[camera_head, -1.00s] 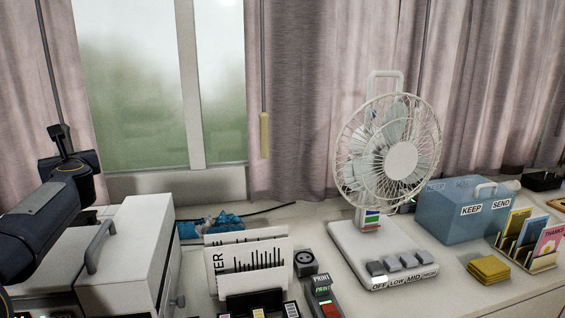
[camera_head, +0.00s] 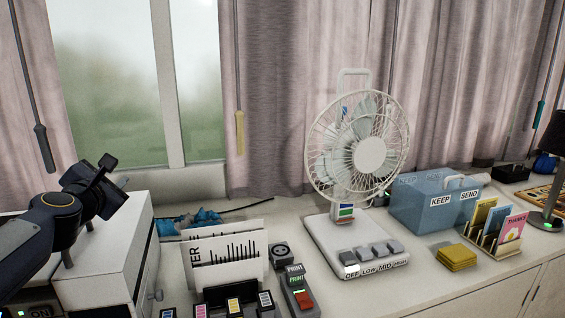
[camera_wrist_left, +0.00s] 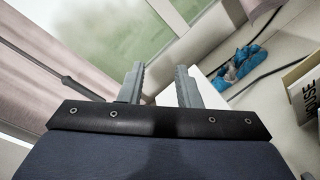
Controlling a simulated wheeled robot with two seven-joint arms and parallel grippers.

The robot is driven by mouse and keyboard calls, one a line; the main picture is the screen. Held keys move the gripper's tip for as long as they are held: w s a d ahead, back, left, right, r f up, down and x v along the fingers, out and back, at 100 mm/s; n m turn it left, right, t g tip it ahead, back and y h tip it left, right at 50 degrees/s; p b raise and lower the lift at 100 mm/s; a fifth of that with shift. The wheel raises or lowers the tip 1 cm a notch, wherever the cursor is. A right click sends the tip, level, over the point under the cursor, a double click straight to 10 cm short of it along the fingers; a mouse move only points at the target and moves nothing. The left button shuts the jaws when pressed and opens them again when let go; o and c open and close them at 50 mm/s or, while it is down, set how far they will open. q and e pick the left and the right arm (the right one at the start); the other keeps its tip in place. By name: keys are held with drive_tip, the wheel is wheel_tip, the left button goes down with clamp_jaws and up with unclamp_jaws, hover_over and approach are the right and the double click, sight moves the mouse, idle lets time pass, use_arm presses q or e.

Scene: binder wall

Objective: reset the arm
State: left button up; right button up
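My left gripper (camera_head: 117,172) is at the left of the head view, raised above the white box-shaped machine with a handle (camera_head: 100,250). In the left wrist view its two grey fingers (camera_wrist_left: 160,86) stand apart with nothing between them. The window and the white machine's top show beyond them. My right arm and gripper do not show in either view.
A white fan (camera_head: 360,150) stands mid-counter, with a blue KEEP/SEND box (camera_head: 430,205), yellow pads (camera_head: 456,257) and a card rack (camera_head: 497,240) to its right. Paper sheets (camera_head: 225,262) and a PRINT switch (camera_head: 299,290) are in front. A pull cord (camera_head: 240,132) hangs by the curtain.

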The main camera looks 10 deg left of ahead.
use_arm(q)
drive_tip(key=s+d+f+m+g+h, duration=0.1)
drive_tip(key=s+d+f+m+h, duration=0.35)
drive_tip(key=d+m, duration=0.45)
drive_tip(key=s+d+f+m+g+h, duration=0.2)
drive_tip(key=s+d+f+m+h, duration=0.2)
drive_tip(key=d+f+m, duration=0.45)
drive_tip(key=s+d+f+m+g, duration=0.3)
drive_tip(key=s+d+f+m, duration=0.2)
drive_tip(key=s, duration=0.3)
drive_tip(key=s+d+f+m+g+h, duration=0.1)
drive_tip(key=s+d+f+m+g, duration=0.3)
drive_tip(key=s+f, duration=0.4)
drive_tip(key=s+d+m, duration=0.1)
drive_tip(key=m, duration=0.1)
drive_tip(key=shift+d+f+m, duration=0.25)
drive_tip(key=shift+d+m, duration=0.1)
drive_tip(key=shift+d, duration=0.05)
